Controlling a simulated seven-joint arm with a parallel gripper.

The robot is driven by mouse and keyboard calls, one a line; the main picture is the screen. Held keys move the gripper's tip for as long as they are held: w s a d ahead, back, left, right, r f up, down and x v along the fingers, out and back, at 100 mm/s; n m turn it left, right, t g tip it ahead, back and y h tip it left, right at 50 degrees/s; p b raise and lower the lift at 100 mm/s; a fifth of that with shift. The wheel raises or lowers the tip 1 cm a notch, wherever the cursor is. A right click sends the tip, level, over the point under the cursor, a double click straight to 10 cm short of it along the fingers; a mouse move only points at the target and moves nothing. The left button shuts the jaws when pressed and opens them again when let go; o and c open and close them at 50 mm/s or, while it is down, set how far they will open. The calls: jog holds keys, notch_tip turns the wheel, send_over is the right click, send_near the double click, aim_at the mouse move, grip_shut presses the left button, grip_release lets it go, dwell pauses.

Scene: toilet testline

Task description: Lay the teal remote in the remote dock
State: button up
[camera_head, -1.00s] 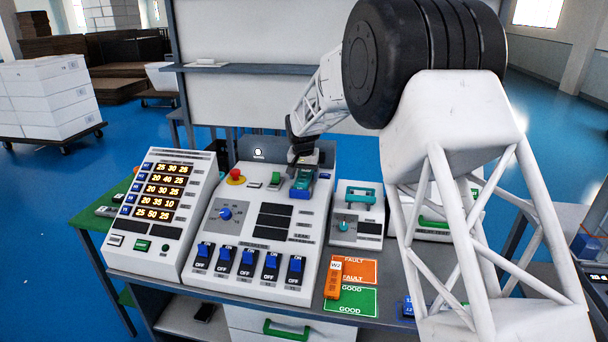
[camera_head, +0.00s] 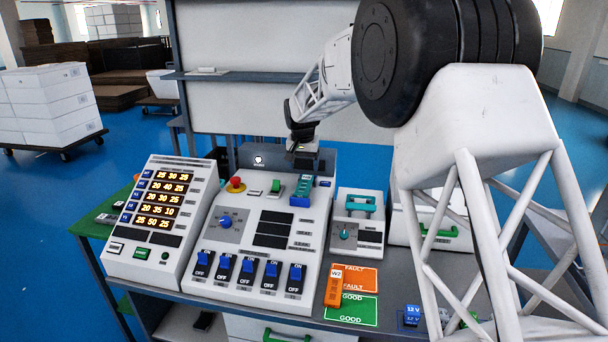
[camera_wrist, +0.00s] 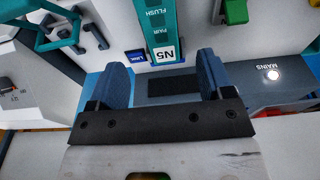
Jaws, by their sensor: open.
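The teal remote (camera_head: 304,186) lies on the upper right of the white console, with blue of the remote dock (camera_head: 299,202) at its near end. In the wrist view the remote (camera_wrist: 160,22) shows white lettering and an N5 label at the end closest to my gripper. I cannot tell whether it is fully seated. My gripper (camera_head: 303,163) is above and behind the remote's far end. In the wrist view my gripper (camera_wrist: 162,80) has its two blue fingers wide apart, with nothing between them; the remote is beyond the fingertips.
A red button (camera_head: 235,185) and a green switch (camera_head: 275,187) sit left of the remote. A small box with a teal handle (camera_head: 360,203) stands to the right. The console's upright back panel (camera_head: 258,160), with the MAINS lamp, rises behind.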

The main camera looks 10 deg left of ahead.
jog(key=shift+s+r, duration=0.15)
jog(key=shift+r, duration=1)
jog(key=shift+s+r, duration=0.15)
jog(key=shift+r, duration=1)
jog(key=s+d+r, duration=0.5)
jog(key=s+d, duration=0.7)
jog(key=s+d+r, duration=0.4)
jog(key=s+d, duration=0.9)
jog(key=s+d+f, duration=0.3)
jog(key=s+d, duration=0.1)
jog(key=s, duration=0.6)
jog(key=s+d+f, duration=0.3)
jog(key=s+d, duration=0.1)
jog(key=s, duration=0.7)
jog(key=s+d+f, duration=0.3)
jog(key=s+d, duration=0.1)
jog(key=s, duration=0.7)
jog(key=shift+d+t, duration=0.2)
jog(key=shift+t, duration=0.2)
